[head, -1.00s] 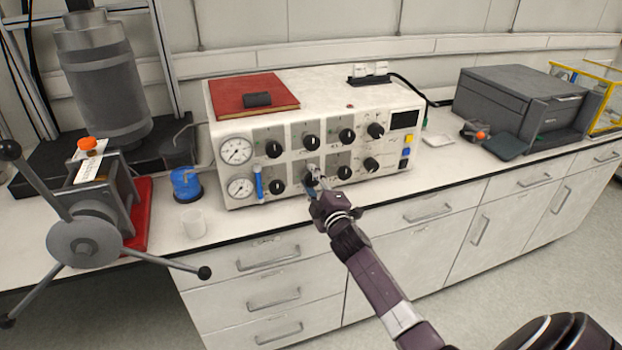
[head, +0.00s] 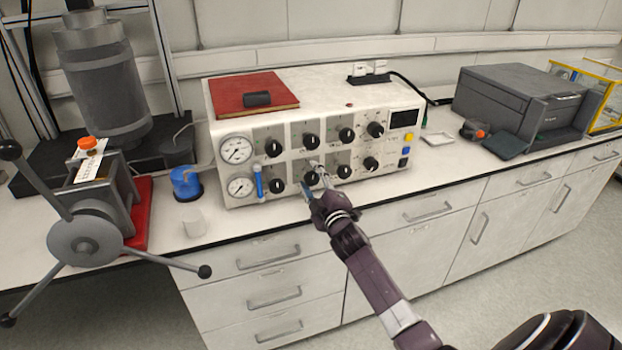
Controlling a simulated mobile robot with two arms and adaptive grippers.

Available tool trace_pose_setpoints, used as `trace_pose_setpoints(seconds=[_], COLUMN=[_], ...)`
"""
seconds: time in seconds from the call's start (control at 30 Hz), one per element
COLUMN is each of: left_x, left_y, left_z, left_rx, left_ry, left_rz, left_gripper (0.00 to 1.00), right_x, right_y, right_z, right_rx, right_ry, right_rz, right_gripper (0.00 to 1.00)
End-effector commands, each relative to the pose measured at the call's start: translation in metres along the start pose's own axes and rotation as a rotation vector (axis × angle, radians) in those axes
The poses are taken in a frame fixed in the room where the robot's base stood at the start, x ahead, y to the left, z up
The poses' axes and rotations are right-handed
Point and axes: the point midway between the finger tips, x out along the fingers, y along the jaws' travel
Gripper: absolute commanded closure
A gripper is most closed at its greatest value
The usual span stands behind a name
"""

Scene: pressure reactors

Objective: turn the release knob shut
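The white control box (head: 375,95) stands on the bench with two rows of black knobs on its front. My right gripper (head: 311,182) is at the lower-row knob (head: 311,177), the second from the left. Its two fingers look spread apart, one to the lower left of the knob and one to its upper right. I cannot tell whether they touch it. The labels are too small to read, so I cannot tell which knob is the release knob. My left gripper is not in view.
Two dial gauges (head: 236,149) and a blue tube (head: 258,181) are on the box's left front. A clear cup (head: 194,223) and a blue-capped container (head: 186,183) stand to the left. A spoked handwheel (head: 85,240) is at far left.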

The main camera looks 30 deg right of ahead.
Motion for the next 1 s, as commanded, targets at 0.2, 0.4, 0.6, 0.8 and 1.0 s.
trace_pose_setpoints(seconds=[0.2, 0.4, 0.6, 0.8, 1.0], left_x=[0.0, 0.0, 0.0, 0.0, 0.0], left_y=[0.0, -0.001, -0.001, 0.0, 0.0], left_z=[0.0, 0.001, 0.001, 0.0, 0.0], left_rx=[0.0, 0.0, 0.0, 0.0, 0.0], left_ry=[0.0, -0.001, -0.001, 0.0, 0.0], left_rz=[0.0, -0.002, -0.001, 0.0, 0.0], left_gripper=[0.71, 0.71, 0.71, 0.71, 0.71], right_x=[0.0, -0.007, -0.039, -0.081, -0.11], right_y=[0.001, 0.0, -0.001, -0.001, -0.001], right_z=[-0.001, -0.001, 0.0, 0.0, 0.001], right_rx=[-0.002, -0.002, -0.002, -0.001, -0.001], right_ry=[0.001, 0.002, 0.001, 0.0, -0.001], right_rz=[0.001, 0.001, -0.002, -0.002, 0.0], right_gripper=[0.51, 0.51, 0.51, 0.51, 0.51])
